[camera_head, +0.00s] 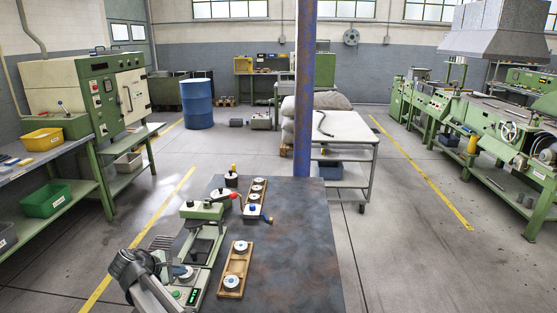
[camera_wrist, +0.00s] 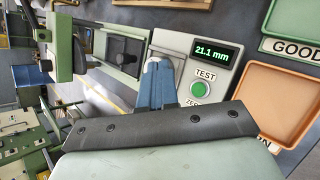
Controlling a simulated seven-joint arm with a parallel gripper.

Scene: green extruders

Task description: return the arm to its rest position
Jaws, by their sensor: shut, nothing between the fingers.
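My gripper (camera_head: 184,272) is at the lower left of the head view, beside the green bench tester (camera_head: 206,211) at the table's left edge. In the wrist view its blue fingers (camera_wrist: 155,84) are together with nothing between them. They point at the tester's front, left of its panel (camera_wrist: 212,66). The panel's display reads 21.1 mm, above a green TEST button (camera_wrist: 201,90). I cannot tell from these views whether the fingers touch the tester.
Wooden trays with round pieces stand on the dark table (camera_head: 300,240): one near (camera_head: 231,289), one farther back (camera_head: 257,184). A rusty blue post (camera_head: 305,90) rises at the table's far edge. The wrist view shows a green GOOD tray (camera_wrist: 297,20) and an orange tray (camera_wrist: 283,95).

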